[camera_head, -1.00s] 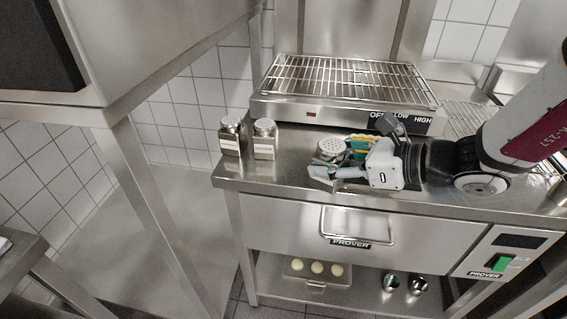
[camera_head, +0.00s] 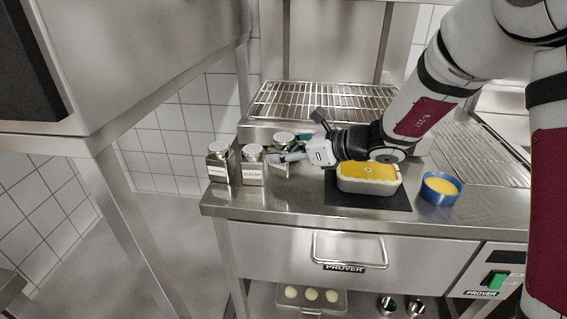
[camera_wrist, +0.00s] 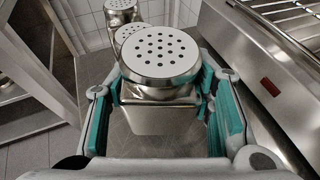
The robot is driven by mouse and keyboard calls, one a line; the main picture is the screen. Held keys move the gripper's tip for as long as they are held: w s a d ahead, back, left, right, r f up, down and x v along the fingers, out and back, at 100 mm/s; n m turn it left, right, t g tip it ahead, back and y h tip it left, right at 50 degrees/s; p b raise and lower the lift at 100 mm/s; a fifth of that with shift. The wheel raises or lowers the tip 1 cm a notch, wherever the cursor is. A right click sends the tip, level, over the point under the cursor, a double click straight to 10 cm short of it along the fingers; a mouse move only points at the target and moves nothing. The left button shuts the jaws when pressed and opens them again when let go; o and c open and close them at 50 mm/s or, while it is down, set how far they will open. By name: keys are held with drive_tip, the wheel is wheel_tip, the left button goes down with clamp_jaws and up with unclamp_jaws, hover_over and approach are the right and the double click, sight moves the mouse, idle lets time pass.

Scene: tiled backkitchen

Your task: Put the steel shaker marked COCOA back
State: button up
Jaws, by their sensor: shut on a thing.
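The held steel shaker (camera_wrist: 160,62) has a round perforated lid and a square body. My gripper (camera_head: 284,157) is shut on it, with teal finger pads on both sides in the wrist view. In the head view this shaker (camera_head: 283,138) is the rightmost in a row of three, partly behind my gripper. Its label is hidden, so I cannot read COCOA. It looks upright, at or just above the counter; I cannot tell if it touches. Beside it stand a shaker labelled SUGAR (camera_head: 252,166) and another labelled shaker (camera_head: 218,163), its word too small to read.
The wire-racked warmer (camera_head: 330,100) stands behind the shakers. A loaf tin with yellow filling (camera_head: 368,187) sits on a dark mat (camera_head: 392,202) to the right, near a blue bowl (camera_head: 440,187). The counter's left edge is close to the shakers.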

sight(284, 164)
drive_tip(key=shift+w+f, duration=0.1)
drive_tip(key=shift+f, duration=1.7)
drive_tip(key=shift+f+b, duration=0.1)
drive_tip(key=shift+b, duration=0.25)
drive_tip(key=o, duration=1.3)
drive_tip(key=p+v, duration=0.1)
drive_tip(key=v, duration=1.1)
